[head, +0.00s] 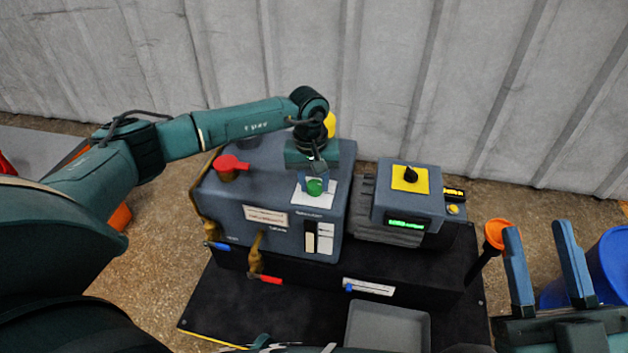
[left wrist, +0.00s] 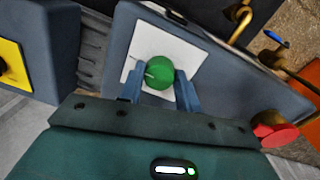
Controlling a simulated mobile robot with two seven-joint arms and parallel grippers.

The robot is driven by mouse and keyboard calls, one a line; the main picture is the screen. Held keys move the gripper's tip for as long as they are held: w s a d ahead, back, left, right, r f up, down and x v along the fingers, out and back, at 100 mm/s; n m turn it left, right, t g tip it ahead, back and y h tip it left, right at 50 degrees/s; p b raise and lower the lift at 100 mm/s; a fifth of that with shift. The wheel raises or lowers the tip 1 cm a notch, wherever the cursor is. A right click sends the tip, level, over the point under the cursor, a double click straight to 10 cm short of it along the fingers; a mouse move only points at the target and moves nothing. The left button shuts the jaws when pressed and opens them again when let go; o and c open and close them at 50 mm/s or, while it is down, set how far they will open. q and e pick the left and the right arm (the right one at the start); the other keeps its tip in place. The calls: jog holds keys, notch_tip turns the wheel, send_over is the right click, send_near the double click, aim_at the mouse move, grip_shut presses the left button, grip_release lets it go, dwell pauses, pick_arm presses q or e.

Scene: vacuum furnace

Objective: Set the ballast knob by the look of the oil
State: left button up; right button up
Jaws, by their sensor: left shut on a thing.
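The green ballast knob (head: 315,187) sits on a white plate on top of the blue-grey pump housing (head: 270,190). My left gripper (head: 312,182) comes down on it from above, its two blue fingers on either side of the knob. In the left wrist view the knob (left wrist: 159,72) shows a pale pointer line, with my left gripper (left wrist: 160,85) shut on it. The oil sight window (head: 310,236) is on the pump's front face beside a pale label; the oil's look is too small to judge. My right gripper (head: 548,270) is open and empty at the lower right.
A red cap (head: 231,163) and brass valves with blue (head: 216,246) and red (head: 268,279) handles are on the pump's left side. A motor box with a yellow switch plate (head: 400,182) and green display (head: 408,224) stands right. A grey tray (head: 388,328), orange funnel (head: 495,234) and blue bucket (head: 610,265) are nearer.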

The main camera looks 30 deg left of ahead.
dwell(0.3)
pick_arm(q)
jog(key=o, duration=1)
jog(key=shift+c, duration=0.2)
pick_arm(e)
jog(key=shift+r, duration=0.1)
pick_arm(q)
jog(key=shift+r, duration=0.2)
jog(key=r+p, duration=0.1)
jog(key=r, duration=0.1)
jog(key=r+p, duration=0.1)
jog(key=r, duration=0.2)
jog(key=r+p, duration=0.1)
jog(key=r, duration=0.2)
jog(key=shift+a+r+p, duration=0.1)
jog(key=shift+a+p, duration=0.15)
jog(key=shift+p, duration=0.05)
notch_tip(320, 180, up, 5)
jog(key=p, duration=0.1)
send_over(312, 184)
jog(key=shift+s+a+f, duration=0.1)
jog(key=shift+f, duration=0.1)
pick_arm(e)
jog(key=f+m+g+h, duration=0.1)
jog(key=f, duration=0.1)
jog(key=s+f+m+h, duration=0.1)
jog(key=f+h, duration=0.1)
jog(key=shift+a+m+g, duration=0.1)
jog(key=shift+m+g, duration=0.3)
